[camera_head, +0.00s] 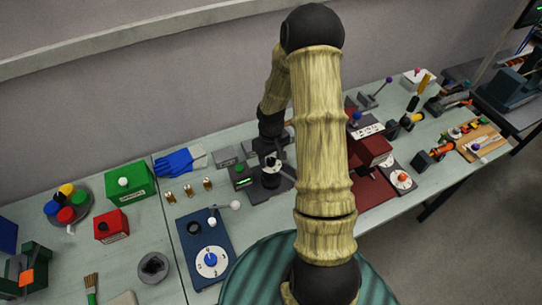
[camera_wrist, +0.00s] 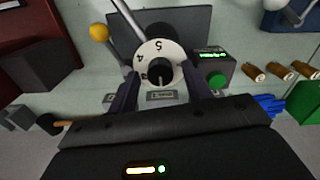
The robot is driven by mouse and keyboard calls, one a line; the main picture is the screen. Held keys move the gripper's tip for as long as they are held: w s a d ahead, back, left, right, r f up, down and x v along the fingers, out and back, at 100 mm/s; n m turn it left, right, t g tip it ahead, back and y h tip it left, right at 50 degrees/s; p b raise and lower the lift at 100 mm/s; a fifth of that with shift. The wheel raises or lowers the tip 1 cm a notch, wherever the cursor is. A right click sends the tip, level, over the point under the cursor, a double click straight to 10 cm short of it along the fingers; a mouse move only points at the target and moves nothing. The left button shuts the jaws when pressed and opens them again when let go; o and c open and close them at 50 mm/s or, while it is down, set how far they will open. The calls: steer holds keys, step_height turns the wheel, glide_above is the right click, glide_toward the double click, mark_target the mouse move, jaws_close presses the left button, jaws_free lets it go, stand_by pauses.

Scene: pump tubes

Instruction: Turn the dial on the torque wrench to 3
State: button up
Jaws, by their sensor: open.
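The dial is a white ring with dark numbers around a black knob (camera_wrist: 160,72), on a dark grey block in the wrist view. The digits 5 and 4 can be read, and a further mark at the left is partly hidden. I cannot tell which number is set. My gripper (camera_wrist: 160,86) is open, with one dark finger on each side of the dial's near part; I see no clear contact. In the head view my gripper (camera_head: 272,163) is over the dark device (camera_head: 268,190) and hides most of its dial.
A small box with a lit green display and green button (camera_wrist: 217,80) stands close beside the dial. A metal rod (camera_wrist: 127,15) and a yellow ball (camera_wrist: 99,32) rise near it. Several brass pieces (camera_head: 188,190), a blue dial panel (camera_head: 203,240) and a dark red machine (camera_head: 372,152) stand around.

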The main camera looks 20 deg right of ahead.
steer(key=c, duration=1)
steer(key=shift+m+b, duration=0.3)
steer(key=shift+m, duration=0.2)
steer(key=shift+m+b, duration=0.5)
steer(key=shift+m, duration=0.4)
steer(key=m+b, duration=0.1)
steer(key=m, duration=0.2)
steer(key=shift+m, duration=0.3)
steer(key=m+b, duration=0.1)
steer(key=m, duration=0.4)
steer(key=shift+m, duration=0.3)
